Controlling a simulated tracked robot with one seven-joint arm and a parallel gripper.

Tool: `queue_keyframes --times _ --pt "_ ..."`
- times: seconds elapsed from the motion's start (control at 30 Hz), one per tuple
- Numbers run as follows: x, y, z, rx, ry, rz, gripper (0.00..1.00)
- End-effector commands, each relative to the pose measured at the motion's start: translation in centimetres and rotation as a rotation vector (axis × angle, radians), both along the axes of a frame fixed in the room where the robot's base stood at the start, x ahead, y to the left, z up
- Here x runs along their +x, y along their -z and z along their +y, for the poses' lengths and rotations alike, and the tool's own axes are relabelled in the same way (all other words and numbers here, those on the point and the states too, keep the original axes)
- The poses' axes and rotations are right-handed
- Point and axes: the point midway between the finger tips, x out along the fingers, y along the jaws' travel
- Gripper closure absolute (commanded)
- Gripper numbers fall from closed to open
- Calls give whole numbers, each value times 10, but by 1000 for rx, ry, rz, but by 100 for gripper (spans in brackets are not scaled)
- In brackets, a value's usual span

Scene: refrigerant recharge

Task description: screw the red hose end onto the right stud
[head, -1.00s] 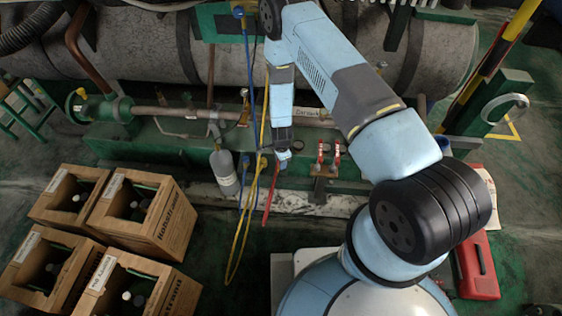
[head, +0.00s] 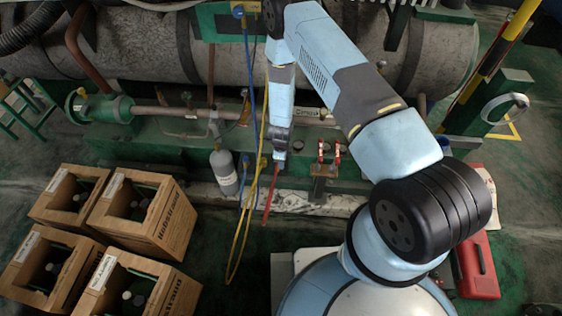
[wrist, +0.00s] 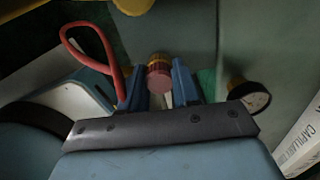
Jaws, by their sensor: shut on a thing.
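My gripper (head: 280,158) hangs low in front of the green pipe skid in the head view. In the wrist view its two blue fingers (wrist: 159,88) are shut around a reddish round hose end (wrist: 159,78) with a yellowish band. The red hose (wrist: 78,28) loops at the upper left of the wrist view. In the head view the red hose (head: 270,195) hangs below my gripper. Two red-handled fittings (head: 329,152) stand on a bracket just right of my gripper. I cannot make out the right stud or whether the hose end touches it.
Yellow (head: 237,245) and blue (head: 247,100) hoses hang left of my gripper. A grey bottle (head: 224,173) stands beside them. Wooden crates (head: 170,225) with bottles fill the lower left. A red case (head: 477,265) lies at right. A dial gauge (wrist: 252,97) shows in the wrist view.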

Motion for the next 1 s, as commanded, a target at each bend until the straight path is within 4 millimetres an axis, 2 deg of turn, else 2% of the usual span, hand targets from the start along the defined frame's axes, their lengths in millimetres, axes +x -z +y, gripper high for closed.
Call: queue_keyframes --times 0.33,0.63,1.0 --pt "0 1 1 0 31 0 98" --pt "0 1 0 0 307 1 98" --pt "0 1 0 0 352 1 98"
